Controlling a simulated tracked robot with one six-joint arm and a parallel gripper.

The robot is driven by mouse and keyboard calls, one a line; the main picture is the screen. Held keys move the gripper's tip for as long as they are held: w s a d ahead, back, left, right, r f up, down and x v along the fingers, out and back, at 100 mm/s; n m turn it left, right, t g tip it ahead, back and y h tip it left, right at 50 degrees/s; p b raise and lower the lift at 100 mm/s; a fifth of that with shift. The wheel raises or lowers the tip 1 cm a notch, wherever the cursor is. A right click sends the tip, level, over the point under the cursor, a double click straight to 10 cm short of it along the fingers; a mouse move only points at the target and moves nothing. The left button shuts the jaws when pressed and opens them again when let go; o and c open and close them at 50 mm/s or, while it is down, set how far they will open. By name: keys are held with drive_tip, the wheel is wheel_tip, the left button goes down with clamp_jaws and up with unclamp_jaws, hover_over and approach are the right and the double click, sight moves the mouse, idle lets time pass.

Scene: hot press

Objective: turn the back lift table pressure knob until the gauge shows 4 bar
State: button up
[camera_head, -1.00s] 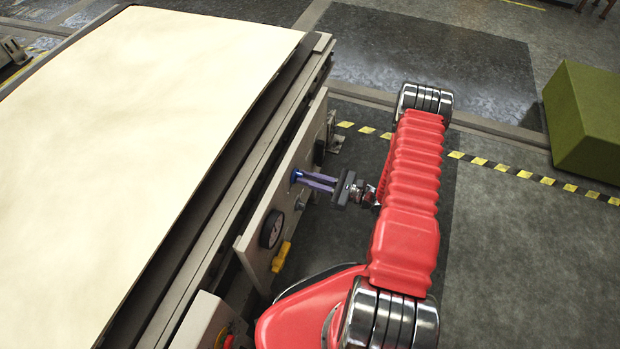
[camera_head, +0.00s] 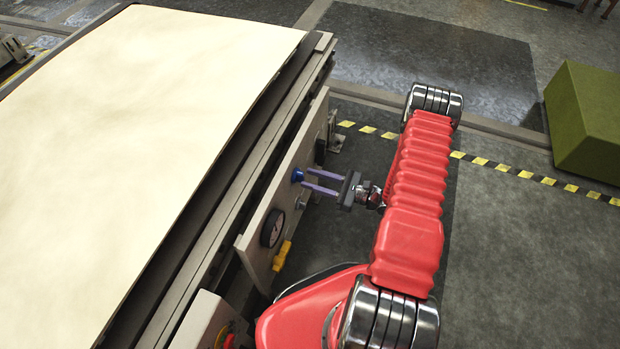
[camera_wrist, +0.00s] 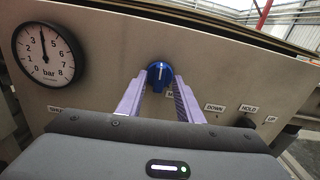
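The blue pressure knob (camera_head: 297,175) sits on the panel at the press's side. It also shows in the wrist view (camera_wrist: 160,75), its white mark pointing about straight up. My gripper (camera_head: 309,179) is open in front of the knob, its two purple fingers apart with the knob between their tips. In the wrist view a gap shows beside the knob. The round pressure gauge (camera_wrist: 48,54) is left of the knob in the wrist view. Its needle points nearly straight up, at about 4 bar between 3 and 5. The gauge face is small in the head view (camera_head: 271,228).
The press table (camera_head: 150,90) with its pale top lies left of my arm. A yellow handle (camera_head: 282,256) is below the gauge. DOWN and HOLD labels (camera_wrist: 215,107) are right of the knob. A green box (camera_head: 590,120) stands at the far right. Open floor lies right of my arm.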

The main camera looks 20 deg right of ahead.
drive_tip(key=v, duration=1.2)
drive_tip(key=shift+s, duration=0.1)
